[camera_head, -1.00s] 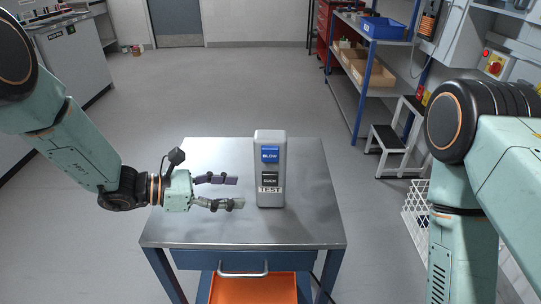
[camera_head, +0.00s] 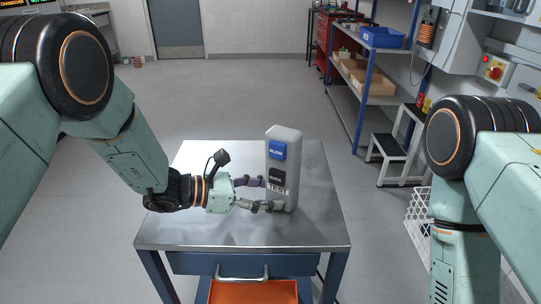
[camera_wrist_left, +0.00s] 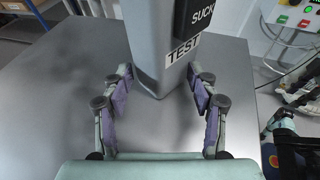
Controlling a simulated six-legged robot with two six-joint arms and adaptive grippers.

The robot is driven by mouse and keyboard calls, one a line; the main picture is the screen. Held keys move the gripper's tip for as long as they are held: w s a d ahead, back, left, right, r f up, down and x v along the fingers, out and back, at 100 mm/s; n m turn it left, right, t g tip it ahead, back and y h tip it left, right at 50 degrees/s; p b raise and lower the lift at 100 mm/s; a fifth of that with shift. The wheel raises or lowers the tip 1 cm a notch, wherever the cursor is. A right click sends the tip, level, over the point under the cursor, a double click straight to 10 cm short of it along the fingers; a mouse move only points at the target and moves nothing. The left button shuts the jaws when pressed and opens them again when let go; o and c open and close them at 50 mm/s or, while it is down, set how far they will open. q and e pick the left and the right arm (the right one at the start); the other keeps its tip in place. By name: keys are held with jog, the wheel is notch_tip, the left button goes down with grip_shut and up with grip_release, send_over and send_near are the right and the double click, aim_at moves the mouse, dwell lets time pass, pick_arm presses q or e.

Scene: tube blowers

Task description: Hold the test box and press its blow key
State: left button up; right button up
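The test box (camera_head: 284,168) is a tall grey block standing on the metal table, turned slightly. Its front has a blue BLOW key (camera_head: 278,150), a black SUCK key (camera_head: 277,175) and a TEST label. My left gripper (camera_head: 270,195) is low at the box's left side, fingers open. In the left wrist view the fingertips (camera_wrist_left: 162,78) flank the lower part of the box (camera_wrist_left: 150,45), one on each side; firm contact cannot be made out. The SUCK key (camera_wrist_left: 196,14) shows there, but the BLOW key is outside that view.
The table (camera_head: 225,232) has clear metal surface around the box. Below are a drawer handle and an orange bin (camera_head: 252,291). A shelf rack with a blue crate (camera_head: 383,37), a step stool (camera_head: 393,150) and a white wire basket (camera_head: 418,212) stand to the right.

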pick_arm(q)
jog(key=shift+c, duration=0.4)
grip_shut()
jog(key=shift+o, duration=2.1)
grip_release()
pick_arm(e)
jog(key=shift+o, duration=0.4)
